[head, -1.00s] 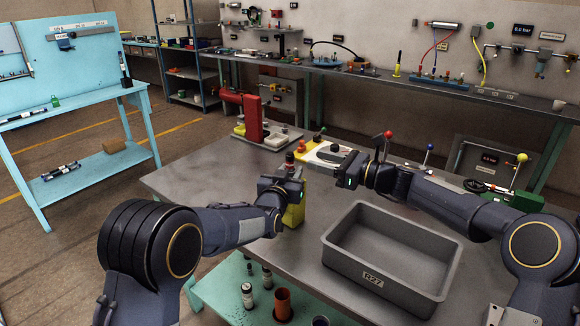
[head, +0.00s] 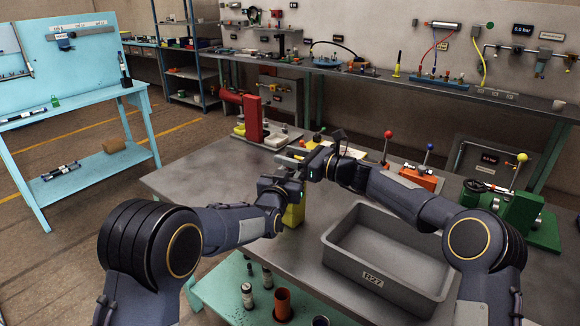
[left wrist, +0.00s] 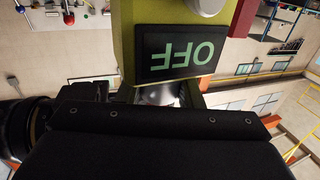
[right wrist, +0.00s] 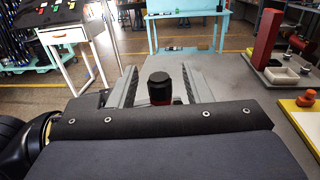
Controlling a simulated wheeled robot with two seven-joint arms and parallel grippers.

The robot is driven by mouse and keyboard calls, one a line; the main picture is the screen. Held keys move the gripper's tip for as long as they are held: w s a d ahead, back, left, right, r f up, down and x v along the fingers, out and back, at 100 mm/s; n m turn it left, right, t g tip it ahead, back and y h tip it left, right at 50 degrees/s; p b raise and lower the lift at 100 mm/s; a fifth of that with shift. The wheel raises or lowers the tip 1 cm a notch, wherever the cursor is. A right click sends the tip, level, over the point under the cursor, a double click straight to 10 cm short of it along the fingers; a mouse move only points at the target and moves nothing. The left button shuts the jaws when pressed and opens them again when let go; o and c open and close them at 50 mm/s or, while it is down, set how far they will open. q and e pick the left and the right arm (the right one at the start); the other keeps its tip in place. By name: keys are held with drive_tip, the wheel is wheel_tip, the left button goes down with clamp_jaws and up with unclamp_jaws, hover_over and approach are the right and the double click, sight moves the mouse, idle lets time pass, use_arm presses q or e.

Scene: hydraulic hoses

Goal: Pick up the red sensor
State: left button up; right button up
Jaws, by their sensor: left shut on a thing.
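My left gripper (head: 283,190) is shut on a yellow-green block (head: 294,214). In the left wrist view this block (left wrist: 124,40) fills the top middle and carries a dark display (left wrist: 182,52) reading OFF, upside down. In the right wrist view a small upright part with a black cap and a little red below it, seemingly the red sensor (right wrist: 160,88), stands between the two fingers of my right gripper (right wrist: 161,86). Those fingers are apart, with a gap seen on both sides of the cap. In the head view my right gripper (head: 306,167) hides the sensor, just above the left gripper.
A grey bin (head: 345,265) marked R27 stands at the table's front right. A red upright fixture (head: 253,118) stands at the back left. Orange (head: 416,178) and green (head: 522,212) fixtures stand on the right. The left part of the table is clear.

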clamp_jaws()
drive_tip(key=shift+r, duration=0.1)
wheel_tip(320, 180, up, 10)
drive_tip(key=shift+f, duration=0.1)
idle(0.4)
use_arm(q)
drive_tip(key=o, duration=1.3)
drive_tip(key=shift+c, duration=0.2)
